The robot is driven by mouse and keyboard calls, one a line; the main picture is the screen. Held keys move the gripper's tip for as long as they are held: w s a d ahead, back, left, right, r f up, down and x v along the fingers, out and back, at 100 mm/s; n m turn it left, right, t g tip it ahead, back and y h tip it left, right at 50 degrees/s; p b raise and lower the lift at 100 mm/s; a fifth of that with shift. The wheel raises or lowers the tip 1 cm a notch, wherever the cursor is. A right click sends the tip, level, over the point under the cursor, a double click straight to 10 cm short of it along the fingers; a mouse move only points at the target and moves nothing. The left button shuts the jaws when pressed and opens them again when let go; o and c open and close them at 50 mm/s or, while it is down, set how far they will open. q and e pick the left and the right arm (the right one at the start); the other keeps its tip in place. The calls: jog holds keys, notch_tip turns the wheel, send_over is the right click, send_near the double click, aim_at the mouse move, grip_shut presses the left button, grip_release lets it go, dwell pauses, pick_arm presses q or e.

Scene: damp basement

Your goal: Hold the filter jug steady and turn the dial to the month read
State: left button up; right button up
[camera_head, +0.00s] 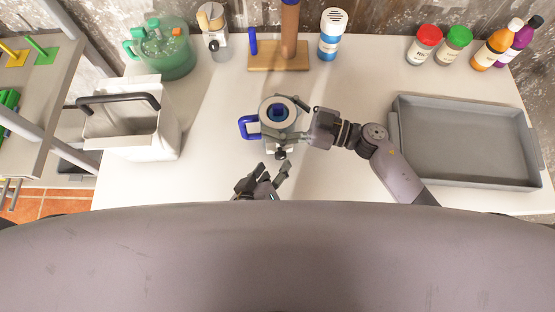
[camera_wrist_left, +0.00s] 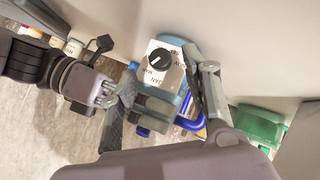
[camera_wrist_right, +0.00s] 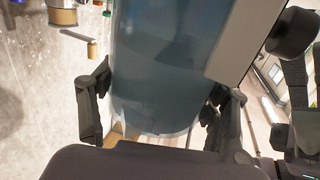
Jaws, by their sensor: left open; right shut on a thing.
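The filter jug (camera_head: 279,108) stands upright on the white table, its blue handle (camera_head: 247,127) to the left. My right gripper (camera_head: 309,133) is shut on the jug from the right. In the right wrist view its fingers are on either side of the translucent blue-grey body (camera_wrist_right: 165,70). The black dial (camera_head: 281,154) is on the jug's near side.
A grey tray (camera_head: 465,181) lies at right, with jars and bottles (camera_head: 429,42) behind it. A white bin (camera_head: 170,137) with a dark handle and a green jug (camera_head: 165,66) stand at left. A wooden stand (camera_head: 262,60) and a blue-white canister (camera_head: 330,45) are behind. The table near the jug is clear.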

pick_arm(q)
jog(key=v, duration=0.3)
